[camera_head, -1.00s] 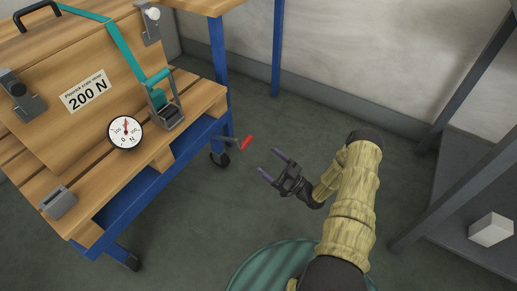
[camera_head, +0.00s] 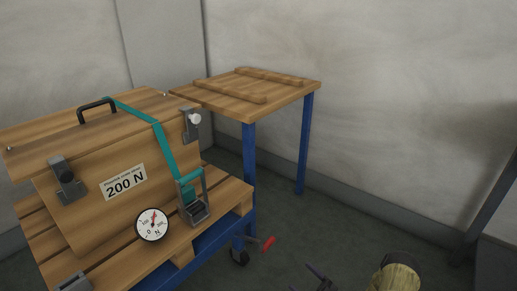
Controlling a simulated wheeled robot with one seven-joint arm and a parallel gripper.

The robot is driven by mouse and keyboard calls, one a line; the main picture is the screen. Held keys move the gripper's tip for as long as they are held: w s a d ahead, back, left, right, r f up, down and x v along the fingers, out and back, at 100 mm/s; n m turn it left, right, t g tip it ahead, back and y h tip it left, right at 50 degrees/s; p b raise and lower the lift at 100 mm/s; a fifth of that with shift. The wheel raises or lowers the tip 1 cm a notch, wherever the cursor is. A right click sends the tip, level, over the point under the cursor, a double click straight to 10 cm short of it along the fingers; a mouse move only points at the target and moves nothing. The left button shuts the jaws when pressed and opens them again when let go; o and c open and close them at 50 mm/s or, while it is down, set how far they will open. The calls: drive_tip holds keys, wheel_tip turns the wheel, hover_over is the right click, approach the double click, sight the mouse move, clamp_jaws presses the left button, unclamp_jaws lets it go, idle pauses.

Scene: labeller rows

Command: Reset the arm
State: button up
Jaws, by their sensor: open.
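My arm (camera_head: 398,277), with its tan ribbed cover, shows only at the bottom edge of the head view. My gripper (camera_head: 321,275) is at the bottom edge too, mostly cut off by the frame. Its dark fingers stand apart and nothing shows between them. It is over the floor, right of the blue cart and its red-handled crank (camera_head: 268,244), and apart from both.
A wooden table (camera_head: 245,105) with blue legs stands behind. Floor right of the cart is clear.

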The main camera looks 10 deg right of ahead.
drive_tip(key=w+r+m+g+h+p, duration=0.1)
drive_tip(key=w+r+g+h+p, duration=0.25)
drive_tip(key=w+r+h, duration=0.45)
drive_tip(key=w+r+g+h+p, duration=0.3)
drive_tip(key=r+p, duration=0.2)
drive_tip(key=r, duration=0.6)
drive_tip(key=s+a+r+m+g+h+p, duration=0.1)
drive_tip(key=s+r+m+h+p, duration=0.1)
drive_tip(key=s+r, duration=0.35)
drive_tip(key=s+r+m+g+h+p, duration=0.2)
drive_tip(key=s+r+h+p, duration=0.1)
drive_tip(key=r, duration=0.6)
drive_tip(key=s+a+r+m+g+p, duration=0.25)
drive_tip(key=s+r, duration=0.25)
drive_tip(key=s, duration=0.4)
drive_tip(key=s+a+r+m+g+p, duration=0.1)
drive_tip(key=s+a+r+m+p, duration=0.15)
drive_tip(key=s+r, duration=0.45)
wheel_tip(320, 180, up, 36)
drive_tip(key=n+p, duration=0.1)
drive_tip(key=p, duration=3.5)
drive_tip(key=shift+s+f+p, duration=0.15)
drive_tip(key=shift+s+p, duration=0.2)
drive_tip(key=shift+s, duration=0.05)
